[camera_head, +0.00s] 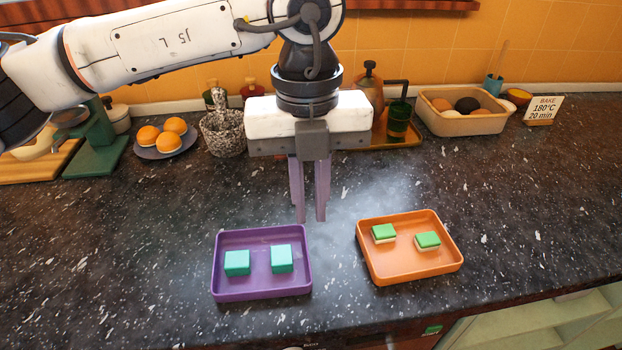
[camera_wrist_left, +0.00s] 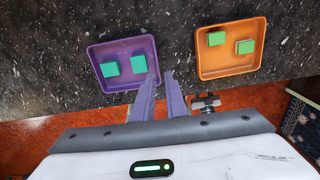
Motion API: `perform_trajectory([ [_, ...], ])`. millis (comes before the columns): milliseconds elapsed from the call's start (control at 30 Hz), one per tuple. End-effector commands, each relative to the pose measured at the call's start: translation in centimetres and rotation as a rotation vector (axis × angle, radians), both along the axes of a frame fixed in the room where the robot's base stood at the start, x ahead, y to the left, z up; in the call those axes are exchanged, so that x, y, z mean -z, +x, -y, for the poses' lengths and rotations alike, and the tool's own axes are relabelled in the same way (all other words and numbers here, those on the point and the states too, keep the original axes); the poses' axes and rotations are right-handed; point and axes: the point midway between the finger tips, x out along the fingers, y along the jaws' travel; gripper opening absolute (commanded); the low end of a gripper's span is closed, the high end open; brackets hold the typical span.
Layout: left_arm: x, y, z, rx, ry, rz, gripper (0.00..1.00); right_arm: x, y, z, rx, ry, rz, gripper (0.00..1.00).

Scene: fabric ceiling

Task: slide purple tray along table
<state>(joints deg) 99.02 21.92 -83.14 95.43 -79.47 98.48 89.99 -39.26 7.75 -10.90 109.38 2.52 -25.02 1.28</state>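The purple tray (camera_head: 262,294) sits on the dark speckled counter in the head view, with two teal cubes (camera_head: 237,263) (camera_head: 281,259) in it. It also shows in the left wrist view (camera_wrist_left: 95,52). My left gripper (camera_head: 309,220) points down by the tray's back right corner in the head view. Its two fingers are a little apart with nothing between them. In the left wrist view, one finger of the gripper (camera_wrist_left: 161,74) overlaps the tray's edge; I cannot tell whether it touches. My right gripper is in neither view.
An orange tray (camera_head: 410,275) with two green-topped blocks stands right of the purple tray, with a narrow gap of bare counter between.

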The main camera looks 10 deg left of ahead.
Motion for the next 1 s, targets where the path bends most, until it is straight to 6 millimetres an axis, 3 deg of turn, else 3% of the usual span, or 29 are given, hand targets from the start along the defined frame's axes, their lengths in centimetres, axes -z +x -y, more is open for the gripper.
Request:
perform_trajectory([
  [467,0.1,0.3,-0.5,-0.014,0.021,0.015,0.12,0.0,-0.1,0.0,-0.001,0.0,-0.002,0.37],
  [1000,8.2,0.3,-0.5,-0.012,0.02,0.013,0.12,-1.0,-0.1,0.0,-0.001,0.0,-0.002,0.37],
])
